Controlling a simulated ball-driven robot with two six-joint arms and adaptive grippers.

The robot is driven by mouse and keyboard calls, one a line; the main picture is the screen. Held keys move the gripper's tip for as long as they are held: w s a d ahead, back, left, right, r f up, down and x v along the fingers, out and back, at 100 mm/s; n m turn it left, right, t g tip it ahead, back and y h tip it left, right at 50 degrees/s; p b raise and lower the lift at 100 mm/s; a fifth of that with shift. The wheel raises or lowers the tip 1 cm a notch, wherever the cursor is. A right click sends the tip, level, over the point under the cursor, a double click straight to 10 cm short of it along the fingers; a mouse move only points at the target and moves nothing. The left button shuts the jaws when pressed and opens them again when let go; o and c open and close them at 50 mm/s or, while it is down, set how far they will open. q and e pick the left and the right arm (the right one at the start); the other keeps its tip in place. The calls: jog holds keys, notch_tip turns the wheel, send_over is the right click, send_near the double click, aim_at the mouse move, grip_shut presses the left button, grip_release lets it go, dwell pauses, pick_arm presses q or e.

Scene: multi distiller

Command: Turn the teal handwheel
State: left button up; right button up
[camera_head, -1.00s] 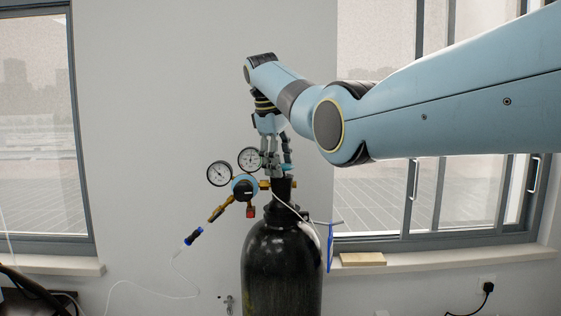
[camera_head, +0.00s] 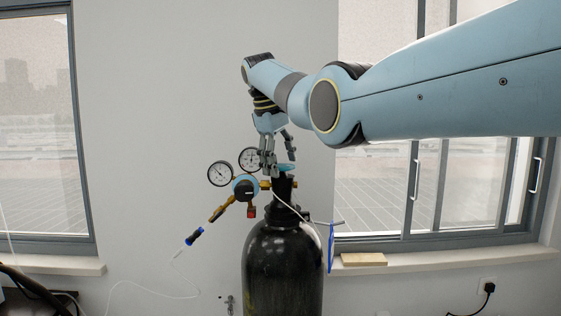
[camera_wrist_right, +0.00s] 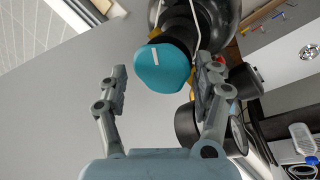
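The teal handwheel (camera_head: 286,167) sits on top of the neck of the black gas cylinder (camera_head: 283,262). In the right wrist view the handwheel (camera_wrist_right: 162,68) shows as a rounded teal knob with a white mark. My right gripper (camera_head: 280,161) is above the handwheel with its fingers spread. In the wrist view the fingers of this gripper (camera_wrist_right: 162,72) flank the handwheel, the right finger close to its edge and a wider gap on the left. I cannot tell whether the right finger touches it. My left gripper is not in view.
A regulator (camera_head: 245,187) with two round gauges is attached left of the cylinder neck. A thin white hose runs from it. A wooden block (camera_head: 363,259) lies on the window sill. Wall and windows are behind.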

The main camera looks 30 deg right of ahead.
jog(key=shift+o, duration=0.6)
jog(key=shift+f, duration=0.1)
jog(key=v, duration=1.2)
